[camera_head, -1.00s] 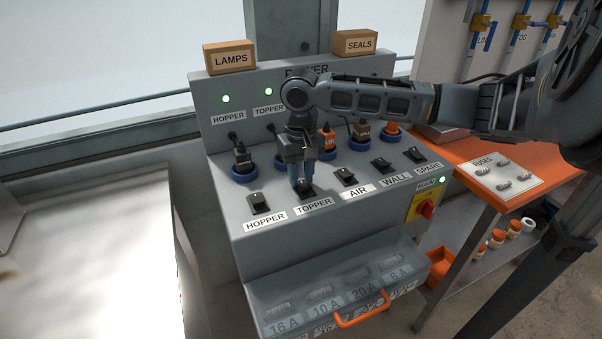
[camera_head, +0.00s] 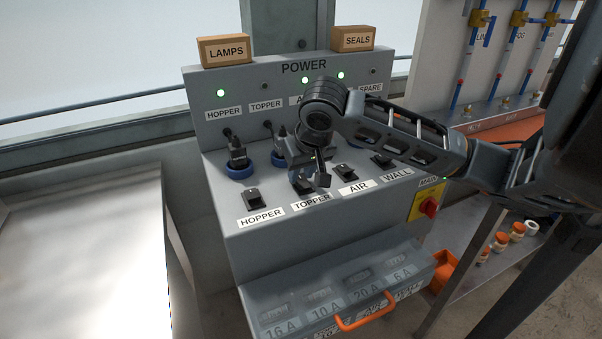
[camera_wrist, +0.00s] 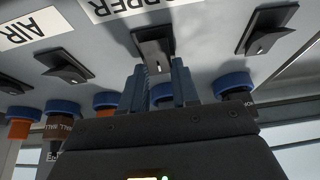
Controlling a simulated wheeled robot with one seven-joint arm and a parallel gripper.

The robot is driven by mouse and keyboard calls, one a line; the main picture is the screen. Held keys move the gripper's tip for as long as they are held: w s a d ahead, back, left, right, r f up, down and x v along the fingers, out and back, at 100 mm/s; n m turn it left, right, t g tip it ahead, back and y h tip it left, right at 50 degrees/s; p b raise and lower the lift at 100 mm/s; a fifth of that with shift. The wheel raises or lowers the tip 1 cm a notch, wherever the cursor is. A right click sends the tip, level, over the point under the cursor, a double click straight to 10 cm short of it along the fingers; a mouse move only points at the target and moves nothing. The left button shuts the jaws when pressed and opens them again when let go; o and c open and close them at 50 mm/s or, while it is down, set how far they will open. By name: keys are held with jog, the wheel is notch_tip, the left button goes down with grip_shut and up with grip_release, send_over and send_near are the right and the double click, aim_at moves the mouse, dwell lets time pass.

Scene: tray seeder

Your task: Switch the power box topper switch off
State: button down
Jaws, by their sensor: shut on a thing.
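The black topper switch (camera_head: 303,188) sits above the TOPPER label (camera_head: 311,201) on the grey power box (camera_head: 240,222). The topper lamp (camera_head: 264,87) is dark. My gripper (camera_head: 301,172) is at the topper switch, in front of the sockets. In the wrist view, its two blue-grey fingers (camera_wrist: 158,70) reach the near end of the topper switch (camera_wrist: 154,46), with a narrow gap between them. The jaws are shut on the switch; the exact contact is partly hidden.
The hopper switch (camera_head: 251,199) stands left, the air switch (camera_head: 344,172) right. Plugs in blue-ringed sockets (camera_head: 239,171) rise behind. The hopper lamp (camera_head: 220,93) is green. A red main knob (camera_head: 429,208) is at the right. A clear fuse drawer (camera_head: 290,292) is below.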

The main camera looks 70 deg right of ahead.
jog(key=c, duration=0.8)
grip_release()
jog(key=shift+c, duration=0.2)
jog(key=v, duration=0.7)
jog(key=shift+r, duration=0.3)
jog(key=shift+a, duration=0.15)
